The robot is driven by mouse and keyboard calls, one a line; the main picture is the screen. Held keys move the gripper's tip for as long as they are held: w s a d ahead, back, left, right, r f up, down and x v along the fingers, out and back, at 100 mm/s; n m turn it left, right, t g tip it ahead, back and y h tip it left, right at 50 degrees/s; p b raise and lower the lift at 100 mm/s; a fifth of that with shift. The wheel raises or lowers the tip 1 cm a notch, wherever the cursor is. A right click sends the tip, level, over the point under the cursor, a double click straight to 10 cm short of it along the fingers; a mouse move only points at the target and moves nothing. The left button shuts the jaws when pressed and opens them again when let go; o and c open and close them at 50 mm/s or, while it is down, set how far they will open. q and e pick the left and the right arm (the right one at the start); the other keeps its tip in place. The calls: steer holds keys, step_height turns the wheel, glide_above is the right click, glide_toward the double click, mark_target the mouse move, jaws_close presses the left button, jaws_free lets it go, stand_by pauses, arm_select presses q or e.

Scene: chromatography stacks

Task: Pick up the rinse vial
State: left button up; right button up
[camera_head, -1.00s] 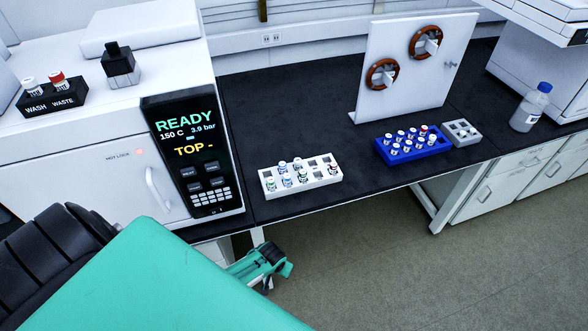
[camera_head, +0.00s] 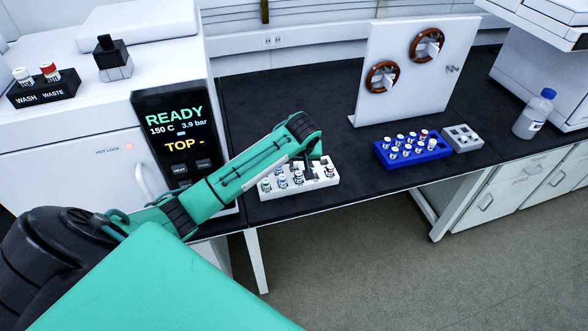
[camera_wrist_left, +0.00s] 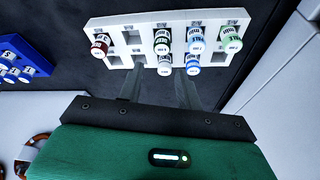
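A white rack (camera_head: 305,188) of capped vials stands near the bench's front edge in the head view. The left wrist view shows the rack (camera_wrist_left: 116,58) with several vials: one dark-red-capped vial (camera_wrist_left: 99,48), a group of white, blue and dark-labelled ones including a middle vial (camera_wrist_left: 163,45), and a green-capped vial (camera_wrist_left: 231,43). I cannot read which is the rinse vial. My left gripper (camera_head: 313,166) hangs over the rack's right part, hiding some of it. My right gripper is out of view.
A blue rack (camera_head: 415,158) of vials and a small grey rack (camera_head: 463,138) stand to the right. A panel with brown rings (camera_head: 415,75) stands behind. A bottle (camera_head: 535,112) is at the far right. The instrument with its screen (camera_head: 173,125) borders the left. Bare bench lies behind the white rack.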

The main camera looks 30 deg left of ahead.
arm_select(q)
step_height(320, 180, up, 4)
steer(key=w+a+f+n, duration=0.1)
steer(key=w+a, duration=0.1)
steer(key=p, duration=0.1)
glide_above(294, 168)
steer(key=shift+y, duration=0.3)
steer(key=f, duration=0.4)
steer(key=d+f, duration=0.1)
steer(key=f, duration=0.1)
steer(key=shift+s+f, duration=0.2)
steer(key=shift+f, duration=0.15)
steer(key=shift+w+a+f+p, duration=0.1)
steer(key=shift+a+f+p, duration=0.2)
steer(key=shift+f, duration=0.15)
steer(key=x, duration=0.4)
steer(key=shift+f+p, duration=0.1)
steer(key=shift+p, duration=0.25)
steer(key=shift+c, duration=0.3)
steer(key=c, duration=0.7)
